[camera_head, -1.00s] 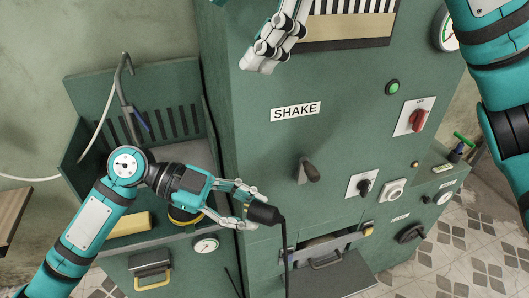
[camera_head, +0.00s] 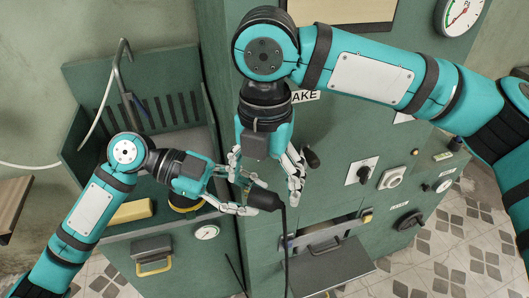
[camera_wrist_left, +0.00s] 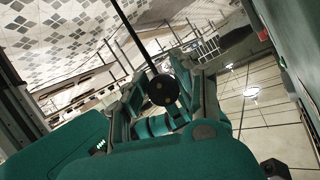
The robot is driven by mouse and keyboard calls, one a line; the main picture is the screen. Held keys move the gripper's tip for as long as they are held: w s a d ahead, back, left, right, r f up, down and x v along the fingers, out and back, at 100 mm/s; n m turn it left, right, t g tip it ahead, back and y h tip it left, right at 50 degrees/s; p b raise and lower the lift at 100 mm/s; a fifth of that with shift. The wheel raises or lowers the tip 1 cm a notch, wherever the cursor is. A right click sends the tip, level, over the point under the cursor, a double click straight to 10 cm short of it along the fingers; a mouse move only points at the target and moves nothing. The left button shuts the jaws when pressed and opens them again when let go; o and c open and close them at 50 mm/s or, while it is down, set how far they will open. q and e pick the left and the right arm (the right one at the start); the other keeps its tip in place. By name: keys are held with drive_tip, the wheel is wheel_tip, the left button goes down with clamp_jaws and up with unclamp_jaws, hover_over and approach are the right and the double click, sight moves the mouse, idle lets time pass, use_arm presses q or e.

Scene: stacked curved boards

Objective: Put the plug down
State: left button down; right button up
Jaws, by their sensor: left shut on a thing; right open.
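The black plug (camera_head: 265,199) points right in the head view, with its dark cable (camera_head: 284,245) hanging down from its end. My left gripper (camera_head: 243,196) is shut on the plug from the left, in front of the green machine. In the left wrist view, the plug (camera_wrist_left: 163,90) shows end-on as a dark round face between the left fingers. My right gripper (camera_head: 266,178) is open and comes down from above, with its fingers to either side of the plug in the picture. I cannot tell whether they touch it.
The green machine (camera_head: 330,225) stands close behind both grippers, with knobs, a lever and an open slot with a tray (camera_head: 330,268) below. At left is a sink-like bay with a pipe (camera_head: 115,85) and a yellow block (camera_head: 132,211). My right arm covers the SHAKE label partly.

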sight(264, 192)
drive_tip(key=shift+f, duration=2.1)
drive_tip(key=shift+a, duration=0.1)
drive_tip(key=c, duration=1.1)
use_arm(q)
drive_tip(key=c, duration=1.2)
unclamp_jaws()
use_arm(e)
drive_tip(key=shift+c, duration=1.3)
use_arm(q)
drive_tip(key=shift+o, duration=1.4)
drive_tip(key=shift+a, duration=0.1)
